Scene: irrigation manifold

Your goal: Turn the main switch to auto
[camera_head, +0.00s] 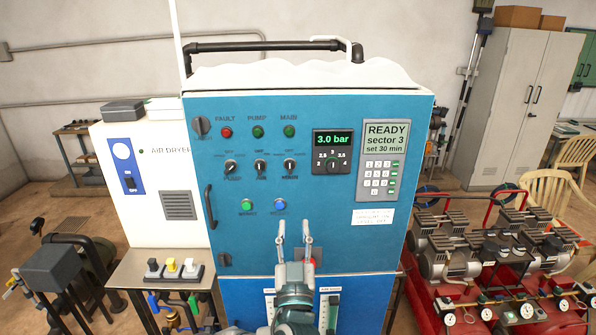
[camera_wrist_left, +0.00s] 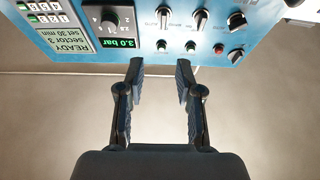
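The main switch (camera_head: 290,165) is a black rotary knob, the rightmost of three on the blue panel (camera_head: 330,225). Its label is too small to read surely, and I cannot tell which position its pointer marks. In the left wrist view, which sees the panel upside down, the main switch (camera_wrist_left: 164,16) is the knob nearest the display. My left gripper (camera_head: 294,240) is open and empty, below the switch in the head view and apart from it. Its two spread fingers also show in the left wrist view (camera_wrist_left: 160,64). My right gripper is not in view.
Pump (camera_head: 231,167) and middle (camera_head: 261,166) knobs sit left of the main switch. A green button (camera_head: 246,205) and blue button (camera_head: 280,204) are below. The pressure display (camera_head: 333,141) and keypad (camera_head: 380,176) are right. A panel handle (camera_head: 210,205) protrudes at left.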

